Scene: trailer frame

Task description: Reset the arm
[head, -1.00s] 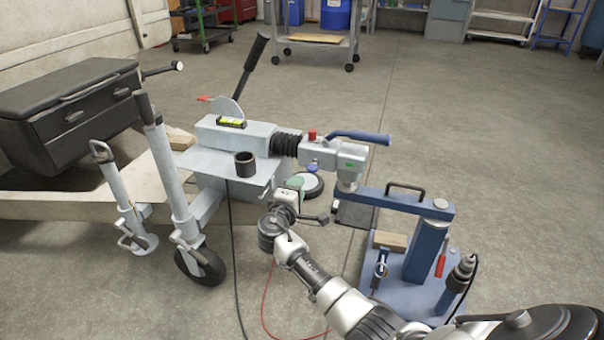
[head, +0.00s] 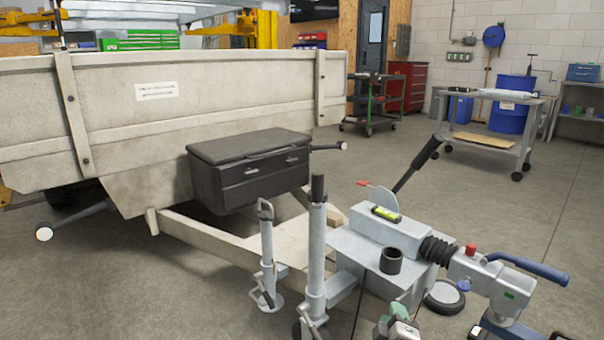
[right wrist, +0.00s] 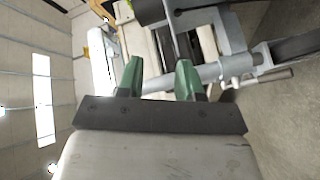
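My right gripper (head: 399,322) shows only in part at the bottom edge of the head view, as green finger pieces on a grey-white body. It is in front of the grey drawbar plate (head: 346,248) of the trailer, below the dark cup (head: 391,260). In the right wrist view, the two green fingers of this gripper (right wrist: 160,68) stand apart with nothing held between them. Grey metal parts of the trailer front (right wrist: 238,66) lie beyond the fingers. I cannot tell whether they touch. The rest of my right arm is out of the head view. My left gripper is not in view.
The coupling's blue handle (head: 528,268) reaches right. The jockey-wheel post (head: 316,250) and a prop stand (head: 267,255) stand left of the gripper. A black toolbox (head: 250,170) sits before the trailer's side wall (head: 200,100). Floor is free at the right and lower left.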

